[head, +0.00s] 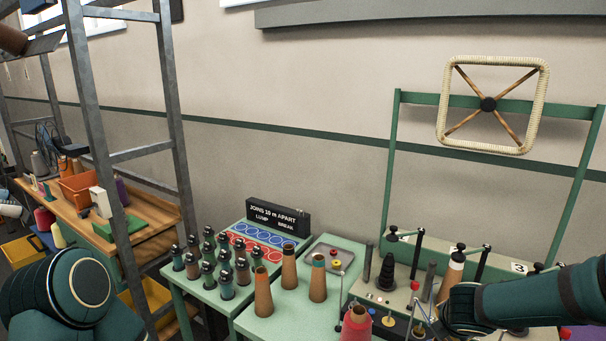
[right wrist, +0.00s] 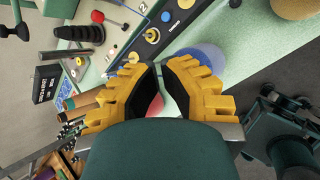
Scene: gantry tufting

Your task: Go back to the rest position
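My right gripper (right wrist: 160,68) shows in the right wrist view with yellow fingers and black pads. A narrow gap separates the pads, and nothing is clearly gripped. A pinkish-red thing (right wrist: 155,106) shows through the gap; I cannot tell its distance. In the head view my right arm comes in from the right, low over the green bench, and its fingers are not clear. My left arm shows only as a dark green rounded link at the lower left; the left gripper is out of view.
A black sign (head: 278,216) stands behind. A green frame (head: 391,165) rises at right. A grey metal rack (head: 172,110) and wooden shelf (head: 150,208) stand left.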

